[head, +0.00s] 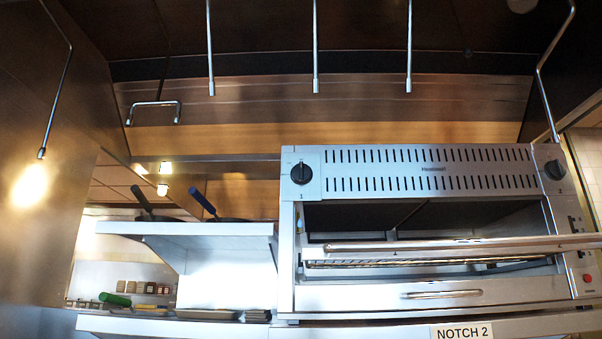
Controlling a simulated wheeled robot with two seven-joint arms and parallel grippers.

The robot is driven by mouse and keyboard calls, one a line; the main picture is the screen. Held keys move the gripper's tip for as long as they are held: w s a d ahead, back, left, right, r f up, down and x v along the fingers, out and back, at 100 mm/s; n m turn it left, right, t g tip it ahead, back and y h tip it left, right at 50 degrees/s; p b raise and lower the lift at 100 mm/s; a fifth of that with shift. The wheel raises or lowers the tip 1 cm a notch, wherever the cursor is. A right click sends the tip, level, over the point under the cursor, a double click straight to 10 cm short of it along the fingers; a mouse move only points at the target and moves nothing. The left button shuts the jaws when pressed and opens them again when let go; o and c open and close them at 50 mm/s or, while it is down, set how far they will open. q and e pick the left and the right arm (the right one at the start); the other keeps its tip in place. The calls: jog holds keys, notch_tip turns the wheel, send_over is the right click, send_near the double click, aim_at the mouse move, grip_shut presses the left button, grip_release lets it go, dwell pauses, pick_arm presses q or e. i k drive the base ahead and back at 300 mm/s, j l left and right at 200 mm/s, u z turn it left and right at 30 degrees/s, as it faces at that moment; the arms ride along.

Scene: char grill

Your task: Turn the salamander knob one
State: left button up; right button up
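The salamander (420,292) is a stainless steel unit at the right of the head view, with a slotted top panel and an open front cavity holding a rack. A black round knob (301,173) sits on its upper left corner, its pointer close to upright, with small marks around it. A second black knob (555,169) sits on its upper right corner. A long bar handle (460,244) crosses the front of the cavity. A label reading NOTCH 2 (462,332) is below the unit. Neither of my grippers is in view.
A steel shelf (190,228) left of the salamander holds pans with dark and blue handles. Below it are small containers, a green item (115,299) and trays. Metal rods (315,50) hang from the hood above. A steel wall (40,130) stands at the left.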

aim_at(301, 174)
jog(key=i+l+u, duration=0.2)
jog(key=l, duration=0.45)
jog(key=i+l+u, duration=0.1)
jog(key=l+u, duration=0.15)
jog(key=l, duration=0.45)
jog(key=i+l+u, duration=0.2)
jog(key=l, duration=0.5)
jog(key=k+j, duration=0.05)
jog(key=k, duration=0.05)
